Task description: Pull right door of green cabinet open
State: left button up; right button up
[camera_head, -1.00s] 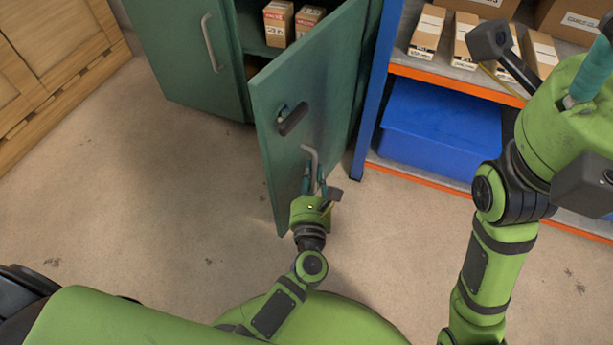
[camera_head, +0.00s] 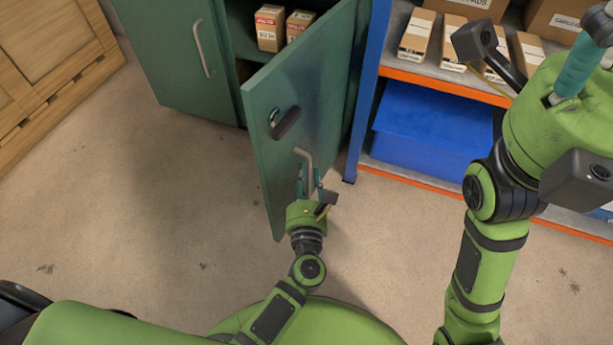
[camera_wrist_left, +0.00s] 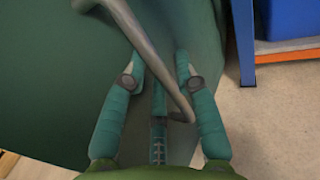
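The green cabinet (camera_head: 180,60) stands at the top of the head view. Its right door (camera_head: 315,85) is swung well out toward me; its left door (camera_head: 165,35) is shut. The right door's bent grey handle (camera_head: 303,157) also crosses the left wrist view (camera_wrist_left: 150,50). Exact finger contact is hard to see. My right gripper (camera_head: 578,68) is raised at the right, away from the cabinet; its fingertips are partly cut off.
A blue-and-orange shelf rack (camera_head: 450,90) with cartons and a blue bin (camera_head: 430,130) stands close to the right of the open door. The floor (camera_head: 130,210) left of the door is clear.

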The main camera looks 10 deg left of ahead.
pick_arm(q)
jog(key=s+d, duration=0.1)
jog(key=s, duration=0.6)
jog(key=shift+s+d, duration=0.15)
jog(key=shift+d, duration=0.05)
jog(key=shift+r, duration=0.1)
